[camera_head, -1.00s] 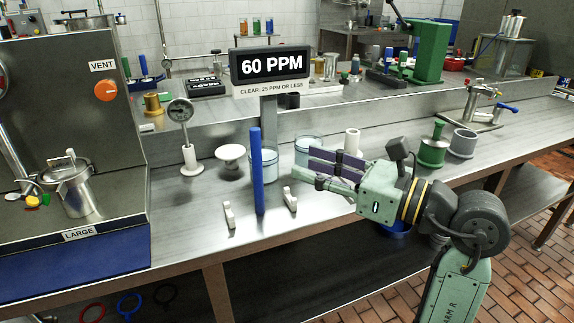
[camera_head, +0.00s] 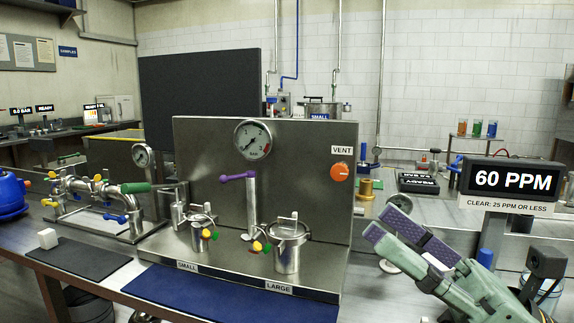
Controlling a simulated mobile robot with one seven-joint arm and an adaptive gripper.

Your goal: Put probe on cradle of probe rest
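My gripper (camera_head: 381,223) reaches in from the lower right. Its two purple-padded fingers are apart, with nothing seen held between them. The top of a blue rod (camera_head: 485,257) shows behind my gripper, in front of the sign post; its lower part is hidden. I cannot tell for sure that this rod is the probe. The white cradle supports of the rest are not visible in this view, being hidden or out of frame.
A steel panel (camera_head: 205,150) with gauge, orange vent knob, purple-handled valve and pots stands left of my gripper. A 60 PPM display (camera_head: 512,180) stands at right. A pipe manifold (camera_head: 110,205) is further left.

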